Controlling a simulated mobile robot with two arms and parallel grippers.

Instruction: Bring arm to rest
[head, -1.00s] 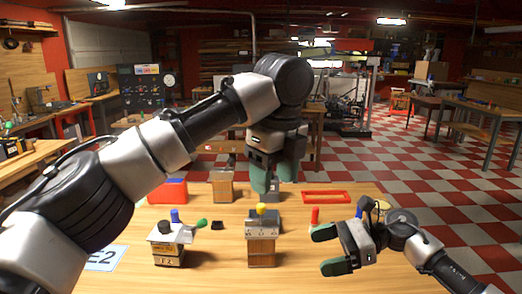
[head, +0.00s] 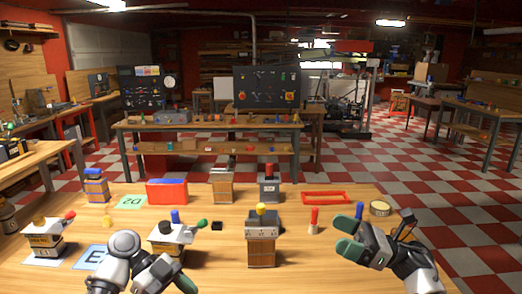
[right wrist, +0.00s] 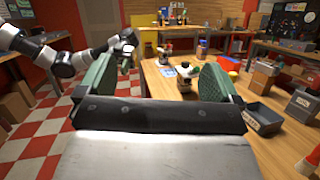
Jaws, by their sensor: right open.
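My right gripper (head: 352,237) is open over the right part of the wooden table (head: 340,270). In the right wrist view, the green pads of my right gripper (right wrist: 157,85) stand wide apart with nothing between them. My left gripper (head: 178,283) is low at the bottom edge of the head view, in front of a white-topped block with a green knob (head: 168,236). Only part of it shows, and its jaw gap is hidden. In the right wrist view my left arm reaches in at the upper left, with its left gripper (right wrist: 126,52) small there.
A wooden block with a yellow knob (head: 261,240) stands mid-table. Near my right gripper are a red peg (head: 313,220) and a round tin (head: 380,208). A red bin (head: 167,191) and a red frame (head: 326,197) lie farther back. The front right of the table is clear.

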